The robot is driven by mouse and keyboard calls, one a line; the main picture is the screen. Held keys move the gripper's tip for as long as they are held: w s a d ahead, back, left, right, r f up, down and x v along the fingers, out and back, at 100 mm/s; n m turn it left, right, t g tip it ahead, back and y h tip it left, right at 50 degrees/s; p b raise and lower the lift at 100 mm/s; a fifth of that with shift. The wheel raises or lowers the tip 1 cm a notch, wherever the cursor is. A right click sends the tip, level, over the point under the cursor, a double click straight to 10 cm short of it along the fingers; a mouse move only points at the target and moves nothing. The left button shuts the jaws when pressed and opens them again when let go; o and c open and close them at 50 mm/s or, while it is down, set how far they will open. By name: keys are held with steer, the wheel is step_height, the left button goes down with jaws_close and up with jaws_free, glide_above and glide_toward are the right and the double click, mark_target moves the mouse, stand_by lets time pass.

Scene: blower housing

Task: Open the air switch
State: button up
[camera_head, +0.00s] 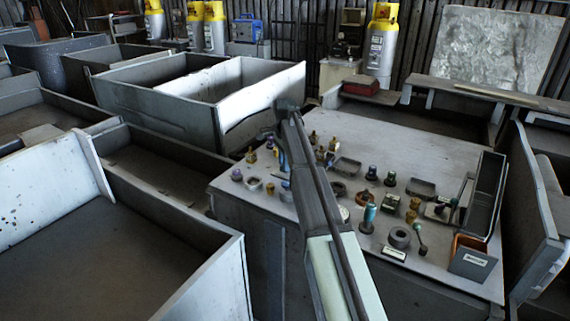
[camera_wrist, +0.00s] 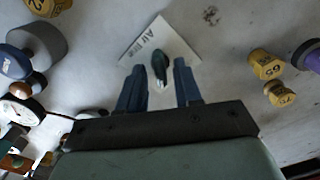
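The air switch (camera_wrist: 160,68) is a small dark green lever on a white plate (camera_wrist: 178,43) with printed lettering that begins "AI", in the wrist view. The plate lies on the grey surface, turned at an angle in the picture. My gripper (camera_wrist: 158,78) is open, with one blue finger on each side of the lever's lower end. A gap shows between the lever and each finger; I cannot tell how high the fingertips are above the plate. In the head view I cannot make out the switch near my arm's end.
The grey bench (camera_head: 310,112) carries several knobs and buttons. In the wrist view, yellow knobs (camera_wrist: 266,64) stand right of the plate, and a grey-and-blue knob (camera_wrist: 38,47) stands left. An orange-and-grey box (camera_head: 470,257) stands at the bench's right front. Grey bins (camera_head: 175,110) stand left.

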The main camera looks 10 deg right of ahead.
steer(key=shift+r, duration=2.5)
